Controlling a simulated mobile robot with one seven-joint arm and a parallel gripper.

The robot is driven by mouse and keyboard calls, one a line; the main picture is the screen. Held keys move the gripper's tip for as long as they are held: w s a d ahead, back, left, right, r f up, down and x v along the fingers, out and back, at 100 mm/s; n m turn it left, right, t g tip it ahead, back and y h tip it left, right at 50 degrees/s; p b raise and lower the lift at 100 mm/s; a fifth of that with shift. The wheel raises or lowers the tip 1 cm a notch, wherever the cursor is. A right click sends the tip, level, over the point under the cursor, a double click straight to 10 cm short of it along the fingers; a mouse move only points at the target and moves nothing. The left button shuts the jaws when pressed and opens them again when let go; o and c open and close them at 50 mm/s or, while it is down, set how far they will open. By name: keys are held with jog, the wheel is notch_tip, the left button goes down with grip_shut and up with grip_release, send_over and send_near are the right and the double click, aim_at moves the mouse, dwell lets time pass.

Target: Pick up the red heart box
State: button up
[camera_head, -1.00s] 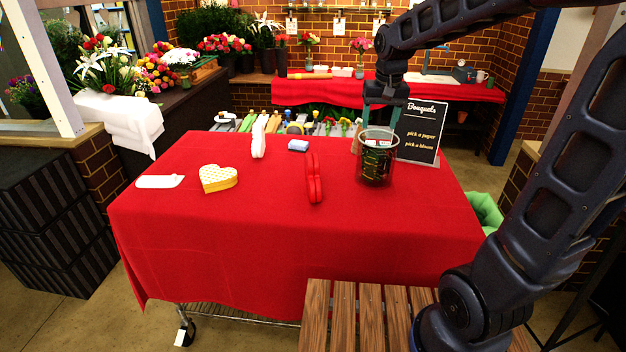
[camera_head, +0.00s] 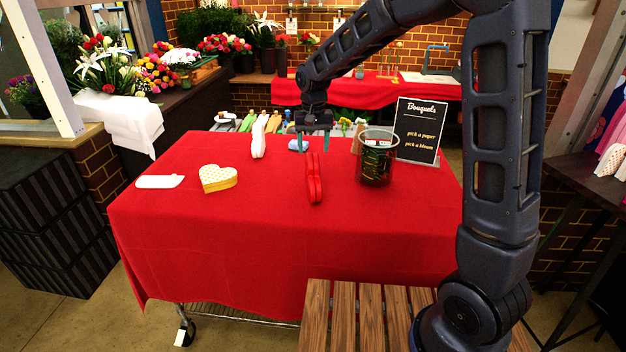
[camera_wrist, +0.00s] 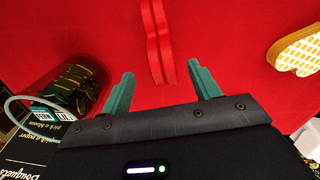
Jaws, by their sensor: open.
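The red heart box (camera_head: 314,178) stands upright on its edge near the middle of the red-covered table, seen nearly edge-on in the head view. In the wrist view the red heart box (camera_wrist: 157,40) lies ahead of the fingers, between their lines. My gripper (camera_head: 313,140) is above the table, pointing down, over the far side of the box. The fingers appear apart from the box.
The table's front (camera_head: 240,240) is clear.

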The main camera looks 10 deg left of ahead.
aim_at(313, 159)
jog(key=shift+s+f, duration=0.15)
jog(key=shift+f, duration=3.5)
jog(key=shift+c, duration=0.4)
grip_shut()
